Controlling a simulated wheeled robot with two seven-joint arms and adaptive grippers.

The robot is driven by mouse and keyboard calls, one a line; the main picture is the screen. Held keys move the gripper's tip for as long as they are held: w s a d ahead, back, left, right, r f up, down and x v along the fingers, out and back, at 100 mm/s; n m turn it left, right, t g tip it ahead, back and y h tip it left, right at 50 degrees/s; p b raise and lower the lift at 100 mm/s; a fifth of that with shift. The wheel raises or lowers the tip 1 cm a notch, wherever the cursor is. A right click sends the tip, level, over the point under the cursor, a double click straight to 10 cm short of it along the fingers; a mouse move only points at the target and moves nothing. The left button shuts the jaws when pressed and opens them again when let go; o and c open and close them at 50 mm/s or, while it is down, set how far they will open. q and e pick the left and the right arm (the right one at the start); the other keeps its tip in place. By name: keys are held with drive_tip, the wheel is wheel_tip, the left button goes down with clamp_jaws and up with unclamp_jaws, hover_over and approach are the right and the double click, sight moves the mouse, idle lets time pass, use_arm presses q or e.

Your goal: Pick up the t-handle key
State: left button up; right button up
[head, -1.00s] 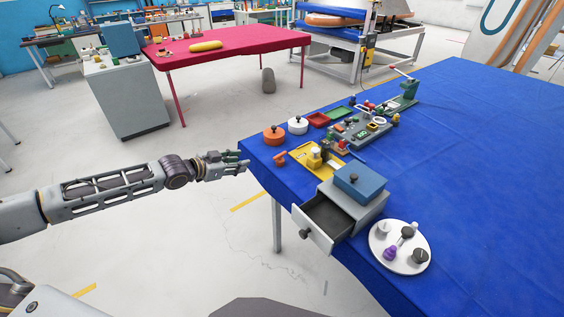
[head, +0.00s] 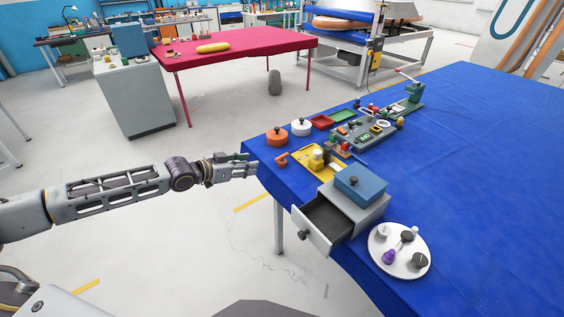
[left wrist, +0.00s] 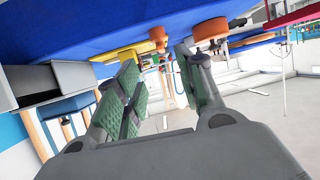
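A small orange T-shaped piece (head: 282,160) lies near the left edge of the blue table, beside a yellow tray; it looks like the t-handle key, but it is too small to be sure. My left gripper (head: 252,166) is level with the table's left edge, to the left of that piece and apart from it. In the left wrist view my left gripper (left wrist: 158,78) has its green-padded fingers spread with nothing between them. An orange shape (left wrist: 158,36) shows beyond the fingers there; I cannot tell which piece it is. My right gripper is out of view.
The blue table (head: 470,180) holds an orange lidded pot (head: 277,137), a white pot (head: 301,128), the yellow tray (head: 303,158), a cabinet with an open drawer (head: 318,232) and a white disc (head: 378,262) with several knobs. A red table (head: 240,55) stands behind.

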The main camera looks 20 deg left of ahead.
use_arm(q)
drive_tip(key=shift+w+d, duration=0.1)
drive_tip(key=shift+w, duration=0.05)
drive_tip(key=x, duration=0.8)
idle(0.6)
